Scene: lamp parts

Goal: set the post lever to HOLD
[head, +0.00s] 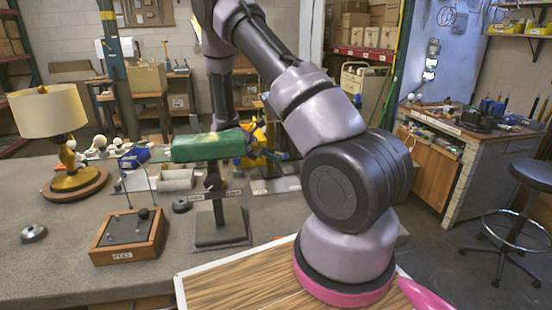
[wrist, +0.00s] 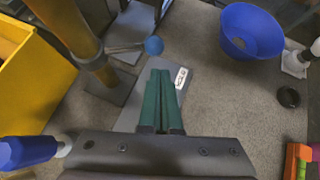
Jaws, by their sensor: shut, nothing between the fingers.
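The post (wrist: 75,35) is a yellow-brown upright column at the upper left of the wrist view, standing on a dark base. A thin metal lever with a blue ball knob (wrist: 153,45) sticks out from it to the right. A small white label (wrist: 181,78) lies on a grey plate just right of my fingertips; I cannot read it surely. My gripper (wrist: 160,73) has green fingers, closed together and empty, a little below the knob in the picture and apart from it, as far as I can tell. In the head view my gripper is hidden behind a green roll.
The green roll (head: 208,146) sits on a dark stand in the head view. A wooden box with a black knob (head: 143,214) and a lamp (head: 50,112) stand left. The wrist view shows a yellow bin (wrist: 30,85) left and a blue bowl (wrist: 235,45) upper right.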

